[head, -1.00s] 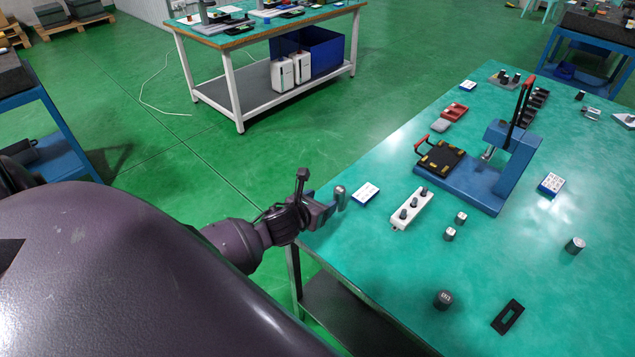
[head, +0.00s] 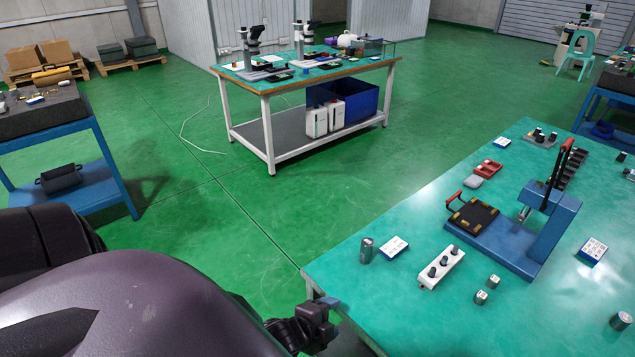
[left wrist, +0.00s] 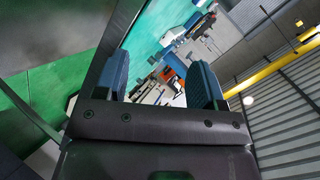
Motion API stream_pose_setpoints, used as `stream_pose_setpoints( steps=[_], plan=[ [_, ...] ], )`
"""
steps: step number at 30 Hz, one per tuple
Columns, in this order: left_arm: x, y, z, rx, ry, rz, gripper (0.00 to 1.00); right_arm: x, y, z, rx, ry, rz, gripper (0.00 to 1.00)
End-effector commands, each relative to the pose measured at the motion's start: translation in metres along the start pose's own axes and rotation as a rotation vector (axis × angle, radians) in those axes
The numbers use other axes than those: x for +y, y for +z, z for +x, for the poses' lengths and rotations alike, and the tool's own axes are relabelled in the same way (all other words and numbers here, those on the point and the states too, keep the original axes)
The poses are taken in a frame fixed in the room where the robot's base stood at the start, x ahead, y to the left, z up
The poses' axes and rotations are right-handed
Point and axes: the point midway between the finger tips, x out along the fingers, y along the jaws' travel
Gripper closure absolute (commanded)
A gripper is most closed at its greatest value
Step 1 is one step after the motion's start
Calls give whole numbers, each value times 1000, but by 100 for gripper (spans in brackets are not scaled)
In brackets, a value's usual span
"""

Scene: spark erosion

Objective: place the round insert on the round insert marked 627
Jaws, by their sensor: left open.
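A tall grey cylinder, a round insert (head: 366,251), stands upright near the table's left edge in the head view. I cannot tell whether it is one piece or two stacked. Two small round inserts (head: 481,297) (head: 493,282) stand to its right, and another dark one (head: 620,320) stands at the right edge. No 627 marking is readable. My left gripper (head: 324,309) is at the table's near left corner, below and apart from the tall cylinder. In the left wrist view, its blue fingers (left wrist: 162,78) are apart with nothing between them. My right gripper is out of view.
A white block with pegs (head: 428,277) and a white card (head: 394,247) lie near the tall cylinder. A blue press (head: 497,245) with a red-handled plate stands behind. The green table (head: 400,320) is bare at its near left. Another bench (head: 262,85) stands beyond.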

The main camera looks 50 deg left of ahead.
Motion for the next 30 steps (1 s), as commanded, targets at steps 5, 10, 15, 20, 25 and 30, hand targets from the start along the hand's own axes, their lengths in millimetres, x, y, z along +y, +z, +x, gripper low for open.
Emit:
stream_pose_setpoints(
  steps=[5, 10, 15, 20, 25, 30],
  plan=[
    [21, -4, -24, -14, 15, -476, 37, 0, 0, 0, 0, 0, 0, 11],
    [33, -6, -41, -27, 14, -838, 37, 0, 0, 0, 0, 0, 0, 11],
    [38, -7, -50, -34, 11, -1025, 37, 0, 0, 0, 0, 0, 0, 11],
    [39, -7, -51, -36, 11, -1063, 37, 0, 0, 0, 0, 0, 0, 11],
    [39, -7, -50, -35, 11, -1060, 37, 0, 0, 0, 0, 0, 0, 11],
    [39, -7, -50, -35, 11, -1059, 37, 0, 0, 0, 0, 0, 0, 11]
  ],
)
